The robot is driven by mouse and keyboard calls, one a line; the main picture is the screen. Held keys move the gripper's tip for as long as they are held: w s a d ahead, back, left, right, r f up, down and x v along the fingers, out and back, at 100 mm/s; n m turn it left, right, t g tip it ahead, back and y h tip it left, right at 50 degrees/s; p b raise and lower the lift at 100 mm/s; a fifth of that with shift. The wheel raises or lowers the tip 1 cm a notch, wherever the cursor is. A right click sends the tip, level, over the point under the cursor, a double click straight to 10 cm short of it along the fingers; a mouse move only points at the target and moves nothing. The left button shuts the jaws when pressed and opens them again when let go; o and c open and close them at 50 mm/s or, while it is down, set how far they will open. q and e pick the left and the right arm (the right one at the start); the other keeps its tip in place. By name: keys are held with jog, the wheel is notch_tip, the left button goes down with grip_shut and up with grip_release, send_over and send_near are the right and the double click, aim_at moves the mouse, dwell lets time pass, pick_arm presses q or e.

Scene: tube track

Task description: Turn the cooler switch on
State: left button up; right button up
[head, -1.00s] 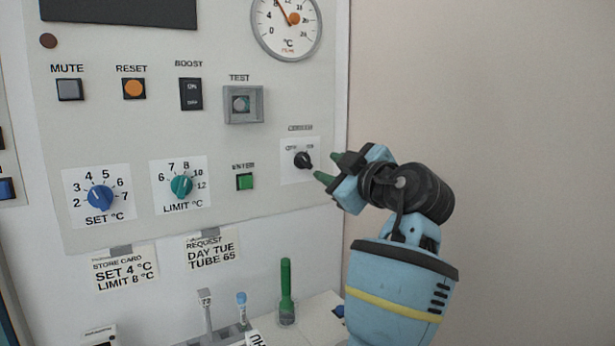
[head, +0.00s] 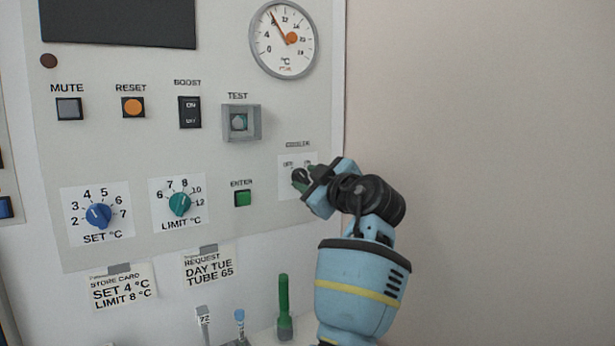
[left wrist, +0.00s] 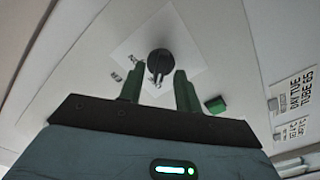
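The cooler switch (head: 298,175) is a black rotary knob on a white label at the lower right of the grey panel, under the word COOLER. In the left wrist view the knob (left wrist: 160,61) shows just ahead of and between my green fingertips. My left gripper (head: 306,180) is at the knob, its fingers open on either side of it. In the left wrist view the gripper (left wrist: 158,80) has a clear gap beside each finger. My right gripper is not in view.
The green ENTER button (head: 243,198) is left of the switch, and the TEST button (head: 240,122) sits in a raised frame above it. The LIMIT dial (head: 180,203) is further left. A green tube (head: 284,300) stands below. A bare wall lies right.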

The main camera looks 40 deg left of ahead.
pick_arm(q)
jog(key=shift+w+a, duration=0.1)
jog(key=shift+a, duration=0.1)
jog(key=shift+c, duration=0.2)
grip_shut()
